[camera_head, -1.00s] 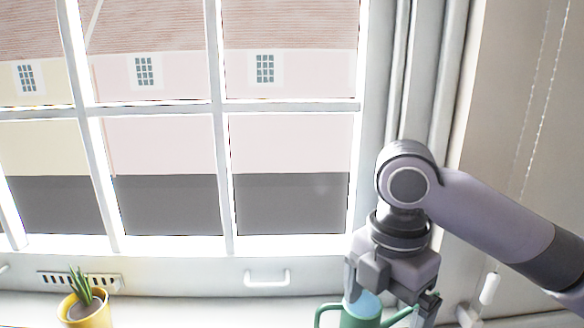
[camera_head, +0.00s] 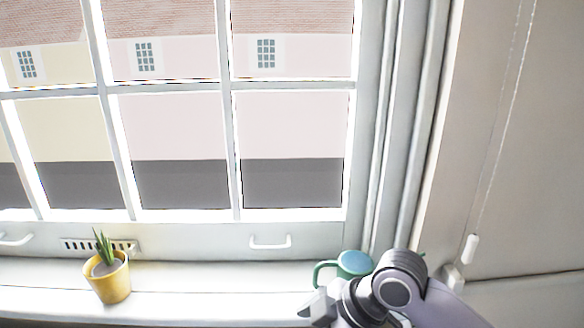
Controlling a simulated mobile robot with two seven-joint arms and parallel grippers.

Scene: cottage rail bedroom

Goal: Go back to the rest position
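My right arm comes in from the bottom right, and its gripper (camera_head: 318,312) is low in the view, in front of the window sill. Its fingers are mostly hidden or cut off, so I cannot tell whether they are open or shut. A green watering can (camera_head: 354,263) stands on the sill behind my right wrist. Its top and left handle show; most of its body is hidden by my arm. My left gripper is not in view.
A yellow pot (camera_head: 112,283) with a spiky green plant stands on the white sill (camera_head: 215,275) at the left. The window (camera_head: 238,150) is behind it, with a handle (camera_head: 270,242) on its lower frame. A blind cord with a white weight (camera_head: 470,248) hangs at the right.

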